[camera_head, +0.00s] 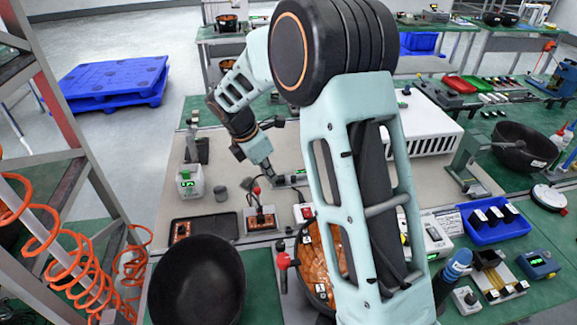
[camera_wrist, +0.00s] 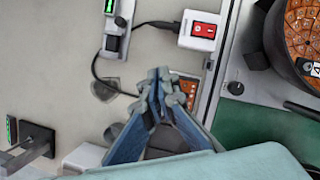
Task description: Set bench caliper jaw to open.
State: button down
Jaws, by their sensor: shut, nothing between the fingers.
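A slim grey device with a small green display, which looks like the bench caliper (camera_head: 291,180), lies on the beige bench mat beyond the switch box. It also shows at the top of the wrist view (camera_wrist: 115,22), cut off by the frame edge. Its jaw position is too small to tell. My gripper (camera_head: 268,176) is above the bench, just left of the caliper in the head view. In the wrist view my gripper (camera_wrist: 160,76) has its blue-grey fingertips together with nothing between them. It is apart from the caliper there.
A white box with a red switch (camera_wrist: 200,30) stands close by, with a black cable near it. A small lever device (camera_head: 260,219), a black bowl (camera_head: 198,282) and a white vented box (camera_head: 432,125) surround the area. A rack with orange coiled hose (camera_head: 45,235) stands left.

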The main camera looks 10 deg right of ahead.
jog(key=w+f+n, duration=0.1)
jog(key=w+n, duration=0.2)
jog(key=w, duration=0.2)
send_near(297, 182)
jog(key=shift+t, duration=0.3)
jog(key=a+f, duration=0.1)
jog(key=s+a+f, duration=0.1)
jog(key=f, duration=0.1)
jog(key=s+a+f, duration=0.1)
jog(key=a+f, duration=0.1)
jog(key=shift+s+f, duration=0.1)
jog(key=shift+w+d+p, duration=0.65)
jog(key=shift+w+d, duration=0.25)
jog(key=shift+d, duration=0.15)
jog(key=shift+w+d, duration=0.4)
jog(key=shift+d, duration=0.1)
jog(key=shift+d, duration=0.1)
jog(key=shift+w+d+p, duration=0.2)
jog(key=shift+d+p, duration=0.1)
jog(key=shift+d, duration=0.9)
jog(key=shift+s+a, duration=0.1)
